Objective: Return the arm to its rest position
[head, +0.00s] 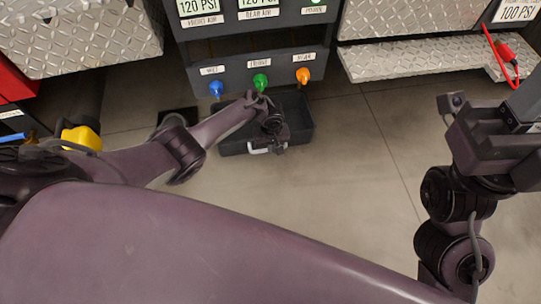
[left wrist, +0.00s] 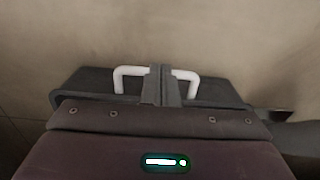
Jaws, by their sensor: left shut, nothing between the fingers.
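My left arm reaches in from the left in the head view, and its gripper (head: 279,149) hangs over the front edge of the black bin (head: 303,116) on the floor. In the left wrist view my left gripper's fingers (left wrist: 161,84) are closed together with nothing between them. They stand in front of the bin's white handle (left wrist: 132,74) and hide its middle; I cannot tell whether they touch it. My right gripper (head: 453,104) is at the right edge of the head view, away from the panel, partly cut off; its jaw opening is unclear.
A dark panel with blue (head: 216,88), green (head: 261,82) and orange (head: 303,75) knobs stands behind the bin. Diamond-plate bumpers (head: 430,58) flank it. A red clamp and cable (head: 505,52) hang at the right. A yellow object (head: 82,138) is at the left. The middle floor is clear.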

